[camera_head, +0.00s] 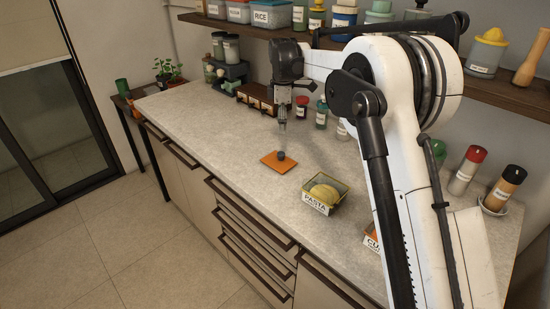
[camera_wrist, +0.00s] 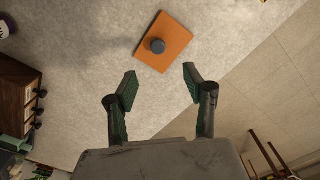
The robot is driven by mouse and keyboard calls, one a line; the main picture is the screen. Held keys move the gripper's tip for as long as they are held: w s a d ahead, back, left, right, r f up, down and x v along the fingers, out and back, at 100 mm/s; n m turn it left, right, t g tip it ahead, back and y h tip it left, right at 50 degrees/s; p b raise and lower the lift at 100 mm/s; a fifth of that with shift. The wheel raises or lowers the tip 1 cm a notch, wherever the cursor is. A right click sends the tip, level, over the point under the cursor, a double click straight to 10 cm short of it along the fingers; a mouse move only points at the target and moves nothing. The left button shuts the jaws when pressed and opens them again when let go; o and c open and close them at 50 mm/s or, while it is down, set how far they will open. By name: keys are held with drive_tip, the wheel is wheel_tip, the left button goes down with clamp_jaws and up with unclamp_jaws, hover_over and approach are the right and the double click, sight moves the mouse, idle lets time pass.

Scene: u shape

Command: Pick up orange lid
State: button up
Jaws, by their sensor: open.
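The orange lid (camera_head: 287,163) is a flat orange square with a dark grey round knob (camera_head: 281,155) in its middle. It lies on the grey countertop to the left of the pasta container. In the wrist view the lid (camera_wrist: 176,44) lies beyond my fingertips, with its knob (camera_wrist: 157,46) facing me. My gripper (camera_wrist: 158,80) is open and empty, its two green-padded fingers spread apart. In the head view my gripper (camera_head: 282,125) points down above the countertop near the lid; its fingertips are hard to make out there.
An open container labelled PASTA (camera_head: 326,195) stands right of the lid. Small jars (camera_head: 321,115) and a wooden drawer box (camera_head: 257,98) stand along the back, under a loaded shelf (camera_head: 262,30). The countertop (camera_head: 215,125) left of the lid is clear; its front edge is near.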

hover_over(281, 153)
drive_tip(key=f, duration=0.8)
drive_tip(key=shift+s+d+f, duration=0.1)
drive_tip(key=shift+s, duration=0.2)
drive_tip(key=shift+w+f+p, duration=0.15)
drive_tip(key=shift+f+p, duration=0.2)
drive_tip(key=shift+f, duration=1.05)
drive_tip(key=shift+w+f+p, duration=0.1)
drive_tip(key=shift+f+p, duration=0.25)
drive_tip(key=shift+f, duration=1.05)
clamp_jaws()
